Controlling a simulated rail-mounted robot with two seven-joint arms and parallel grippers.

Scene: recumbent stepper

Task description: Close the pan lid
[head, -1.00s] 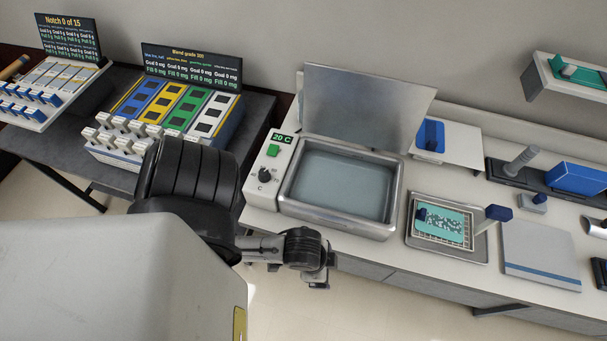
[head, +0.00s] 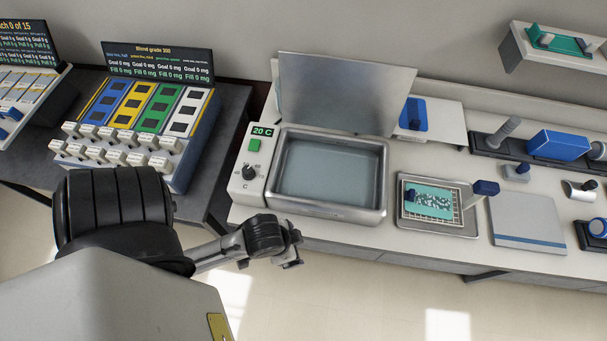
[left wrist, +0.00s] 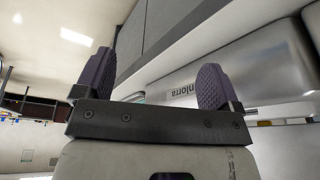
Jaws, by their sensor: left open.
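The pan (head: 330,178) is a metal basin with clear bluish liquid, set in the counter beside a control panel reading 20 C. Its grey lid (head: 345,95) stands open, raised upright along the back edge of the pan. My left gripper (head: 292,262) is in front of the pan, low near the counter's front edge and apart from pan and lid. In the left wrist view its two purple-padded fingers (left wrist: 158,85) are spread wide with nothing between them. My right gripper is in neither view.
A control panel (head: 247,170) with a dial and green button adjoins the pan's left side. A tray with a teal rack (head: 438,207) stands to the right. A dispenser with coloured lanes (head: 148,105) is at the left. Open floor lies in front.

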